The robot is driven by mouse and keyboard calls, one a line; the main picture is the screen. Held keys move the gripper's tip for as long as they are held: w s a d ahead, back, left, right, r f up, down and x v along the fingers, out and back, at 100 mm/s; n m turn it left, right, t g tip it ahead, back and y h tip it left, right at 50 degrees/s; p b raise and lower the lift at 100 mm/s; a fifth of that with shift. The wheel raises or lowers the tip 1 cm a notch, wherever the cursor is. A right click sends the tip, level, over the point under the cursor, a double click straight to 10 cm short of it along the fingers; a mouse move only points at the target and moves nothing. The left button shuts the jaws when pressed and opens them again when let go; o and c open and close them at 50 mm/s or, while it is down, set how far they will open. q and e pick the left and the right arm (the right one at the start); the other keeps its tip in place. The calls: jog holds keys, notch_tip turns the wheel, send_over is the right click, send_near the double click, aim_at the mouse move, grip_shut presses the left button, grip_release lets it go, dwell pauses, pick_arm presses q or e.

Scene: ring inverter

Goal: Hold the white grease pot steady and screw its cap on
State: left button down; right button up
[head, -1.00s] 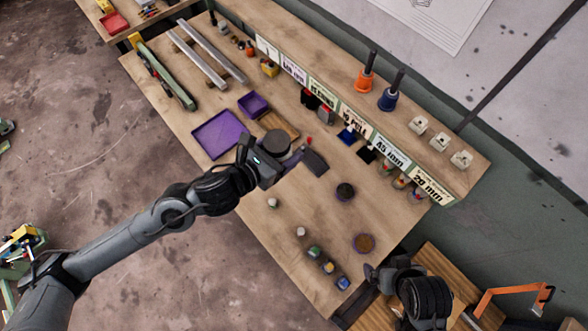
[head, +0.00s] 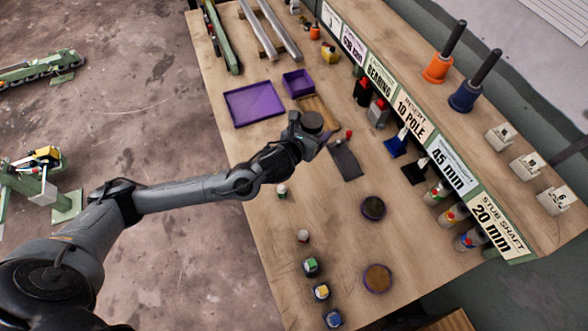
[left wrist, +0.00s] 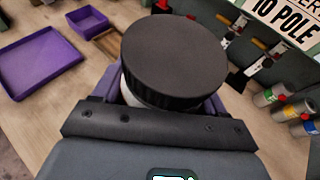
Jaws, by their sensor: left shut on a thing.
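My left gripper (head: 310,138) is shut around the white grease pot (left wrist: 130,108), over the middle of the bench. Only a sliver of the pot's white side shows in the left wrist view, under the cap and between the purple-grey jaws. The wide black cap (left wrist: 175,55) covers the top of the pot and looks about level. The cap also shows as a dark disc in the head view (head: 312,121). I cannot tell whether its thread is engaged. My right gripper is not in view.
A dark grey pad (head: 345,161) lies just right of the left gripper. A purple tray (head: 254,104) and purple box (head: 298,83) lie behind. Two round tins (head: 373,208) (head: 377,278) and several small jars (head: 311,266) stand nearer. A labelled shelf (head: 412,122) borders the right.

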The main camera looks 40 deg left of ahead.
pick_arm(q)
notch_tip(320, 180, down, 11)
jog(key=w+b, duration=0.1)
jog(key=b, duration=0.8)
jog(key=shift+f, duration=0.1)
jog(key=a+f, duration=0.2)
jog(key=a, duration=0.1)
jog(key=w+a+f, duration=0.1)
jog(key=a+f, duration=0.1)
jog(key=a, duration=0.2)
jog(key=a+f, duration=0.3)
jog(key=a, duration=0.1)
jog(key=shift+w+a+b, duration=0.25)
jog(key=shift+b, duration=0.05)
jog(key=shift+d+f+b, duration=0.1)
jog(key=shift+f+b, duration=0.35)
jog(key=shift+f, duration=1.55)
jog(key=shift+f, duration=0.1)
